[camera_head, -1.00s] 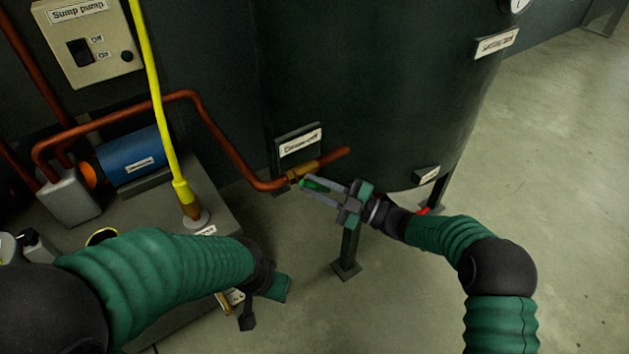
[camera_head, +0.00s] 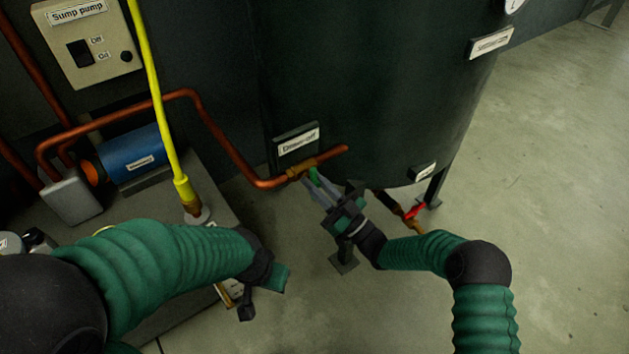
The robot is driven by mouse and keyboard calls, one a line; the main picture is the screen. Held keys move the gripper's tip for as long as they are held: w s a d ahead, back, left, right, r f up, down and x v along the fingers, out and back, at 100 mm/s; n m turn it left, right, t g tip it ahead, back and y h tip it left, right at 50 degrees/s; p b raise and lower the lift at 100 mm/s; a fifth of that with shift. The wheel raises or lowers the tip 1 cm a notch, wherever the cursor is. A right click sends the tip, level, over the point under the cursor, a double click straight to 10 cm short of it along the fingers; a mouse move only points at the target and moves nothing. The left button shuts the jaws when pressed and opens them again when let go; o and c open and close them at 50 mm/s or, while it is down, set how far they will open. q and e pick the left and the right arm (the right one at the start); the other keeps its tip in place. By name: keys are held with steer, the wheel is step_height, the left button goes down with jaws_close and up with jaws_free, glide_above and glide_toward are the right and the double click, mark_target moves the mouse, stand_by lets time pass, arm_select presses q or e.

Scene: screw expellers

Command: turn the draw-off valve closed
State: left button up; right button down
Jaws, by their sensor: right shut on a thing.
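The draw-off valve has a brass body (camera_head: 302,168) on the copper pipe, below the "Draw-off" label (camera_head: 298,143) on the dark green tank. Its green handle (camera_head: 314,177) points down and to the right, at an angle to the pipe. My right gripper (camera_head: 317,186) is shut on the green handle, with one finger on each side; the fingers hide part of it. My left gripper (camera_head: 262,295) hangs low over the edge of the pump base, away from the valve. Its fingers are too hidden to tell their opening.
A red-handled valve (camera_head: 414,211) sits under the tank (camera_head: 380,90), right of my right gripper. A blue pump (camera_head: 131,157), a yellow pole (camera_head: 158,100) and a sump pump switch box (camera_head: 88,45) are at left. Floor at right is clear.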

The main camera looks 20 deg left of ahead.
steer(key=shift+s+a+f+m, duration=0.1)
steer(key=shift+s+f+m, duration=0.1)
steer(key=shift+f+m, duration=0.25)
steer(key=c, duration=1.4)
jaws_free()
steer(key=shift+c, duration=0.2)
steer(key=shift+o, duration=0.4)
steer(key=shift+w+r, duration=0.1)
steer(key=shift+r, duration=0.1)
steer(key=shift+r, duration=0.1)
steer(key=p+v, duration=0.4)
steer(key=v, duration=1.3)
steer(key=shift+p, duration=0.3)
steer(key=shift+a, duration=0.1)
